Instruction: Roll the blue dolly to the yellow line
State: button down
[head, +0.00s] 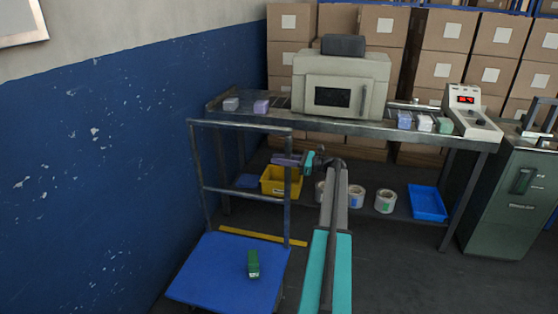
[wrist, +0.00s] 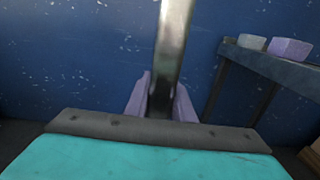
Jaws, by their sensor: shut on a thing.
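The blue dolly (head: 215,270) stands at the lower left of the head view, with an upright grey handle frame (head: 240,193) at its far edge. The yellow line (head: 262,236) is on the floor just past the deck's far edge; the handle posts cross in front of it. My gripper (head: 288,160) is shut on the handle's right post, near its upper part. In the wrist view the metal post (wrist: 170,45) stands between the two purple fingers (wrist: 160,105). The dolly's wheels are mostly hidden.
A green object (head: 253,264) lies on the deck. A workbench (head: 340,129) with a grey machine stands beyond the line. A blue wall (head: 90,170) runs along the left.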

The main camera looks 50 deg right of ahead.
jog(key=c, duration=1.5)
grip_release()
jog(key=shift+w, duration=0.1)
jog(key=shift+a, duration=0.1)
jog(key=shift+v, duration=6.95)
